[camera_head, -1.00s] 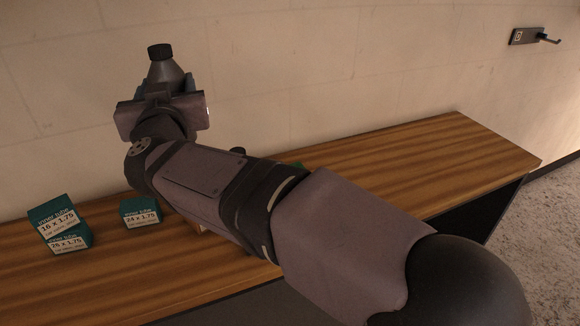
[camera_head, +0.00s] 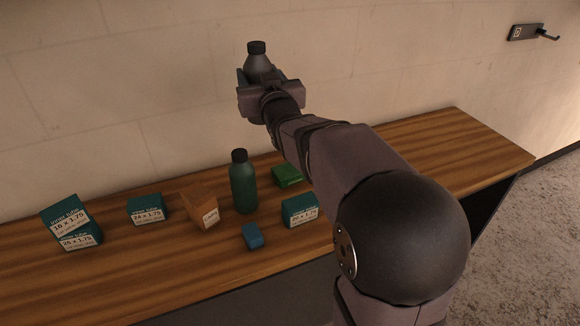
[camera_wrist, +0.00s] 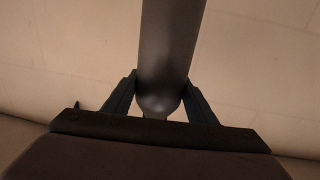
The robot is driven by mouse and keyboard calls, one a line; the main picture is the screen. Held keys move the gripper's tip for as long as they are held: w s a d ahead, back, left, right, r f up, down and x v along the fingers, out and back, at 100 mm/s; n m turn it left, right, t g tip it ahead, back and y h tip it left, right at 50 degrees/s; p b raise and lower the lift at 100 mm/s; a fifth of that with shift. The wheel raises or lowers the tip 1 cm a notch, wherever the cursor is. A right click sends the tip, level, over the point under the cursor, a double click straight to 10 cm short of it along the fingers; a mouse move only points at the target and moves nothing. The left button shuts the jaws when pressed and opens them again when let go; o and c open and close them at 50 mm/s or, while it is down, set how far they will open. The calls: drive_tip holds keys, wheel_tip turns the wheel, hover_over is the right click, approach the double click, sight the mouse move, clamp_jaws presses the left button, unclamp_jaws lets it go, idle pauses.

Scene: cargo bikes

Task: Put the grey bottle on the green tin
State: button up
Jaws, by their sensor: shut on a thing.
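The grey bottle (camera_head: 258,66) with a black cap is upright in my gripper (camera_head: 258,80), held high above the bench in front of the wall. In the wrist view the bottle (camera_wrist: 168,45) stands between the two fingers of my gripper (camera_wrist: 160,98), which are shut on it. The green tin (camera_head: 287,176) lies on the bench at the back, low and right of the held bottle. Its right end is close to my arm in the picture. Nothing is seen on top of it.
A green bottle (camera_head: 243,183) stands upright just left of the tin. A teal box (camera_head: 300,210) is in front of it, and a small blue block (camera_head: 253,236) lies nearer. An orange-brown box (camera_head: 199,208) and teal boxes (camera_head: 147,209) stand further left. The bench (camera_head: 440,150) is clear at right.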

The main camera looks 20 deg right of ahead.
drive_tip(key=s+d+f+h+p, duration=0.15)
drive_tip(key=d+f, duration=0.25)
drive_tip(key=d, duration=0.7)
wheel_tip(320, 180, down, 16)
drive_tip(key=p, duration=0.2)
drive_tip(key=shift+d+r+m, duration=0.15)
drive_tip(key=shift+d+m, duration=0.1)
drive_tip(key=shift+m, duration=0.05)
drive_tip(key=shift+s+f+y, duration=0.1)
drive_tip(key=shift+f+y, duration=0.15)
drive_tip(key=o, duration=1.6)
drive_tip(key=shift+f, duration=0.1)
drive_tip(key=shift+c, duration=0.2)
drive_tip(key=shift+s, duration=0.1)
drive_tip(key=shift+r, duration=0.25)
